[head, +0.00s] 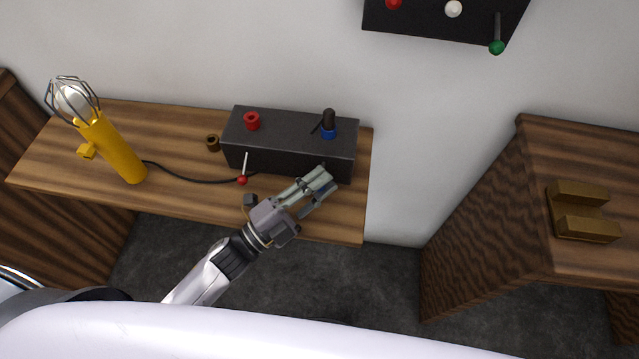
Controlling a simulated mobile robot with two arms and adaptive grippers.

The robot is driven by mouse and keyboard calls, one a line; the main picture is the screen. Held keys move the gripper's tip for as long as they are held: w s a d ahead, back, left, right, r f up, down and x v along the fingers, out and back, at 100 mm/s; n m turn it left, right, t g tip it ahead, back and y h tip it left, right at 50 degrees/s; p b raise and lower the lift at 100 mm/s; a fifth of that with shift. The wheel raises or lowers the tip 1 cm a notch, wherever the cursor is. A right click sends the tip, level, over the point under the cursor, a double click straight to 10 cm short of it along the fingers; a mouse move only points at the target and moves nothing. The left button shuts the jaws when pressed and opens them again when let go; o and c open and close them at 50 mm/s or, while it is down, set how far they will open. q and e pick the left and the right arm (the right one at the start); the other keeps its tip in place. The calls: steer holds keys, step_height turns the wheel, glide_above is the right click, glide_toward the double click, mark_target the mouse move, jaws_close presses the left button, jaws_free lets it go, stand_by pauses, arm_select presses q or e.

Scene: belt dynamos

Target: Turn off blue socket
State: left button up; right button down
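A dark box (290,150) stands on the wooden shelf. The blue socket (328,132) is at the right of its top, with a black plug (328,117) standing in it. A red socket (252,121) is at the left of the top. A switch lever with a red knob (243,180) hangs down at the left of the front face. No lever with a blue knob shows; the right of the front is partly covered by my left gripper (327,181). Its fingers are close to that front. I cannot tell whether they are apart or closed. My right gripper is not in view.
A yellow caged lamp (112,148) stands on the left of the shelf (190,198), with a black cable running towards the box. A small brown ring (212,143) lies beside the box. A dark wall panel (440,20) is above. A wooden cabinet (480,190) stands right.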

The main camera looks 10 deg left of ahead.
arm_select(q)
steer(key=o, duration=0.3)
steer(key=v, duration=1.2)
steer(key=shift+r, duration=0.1)
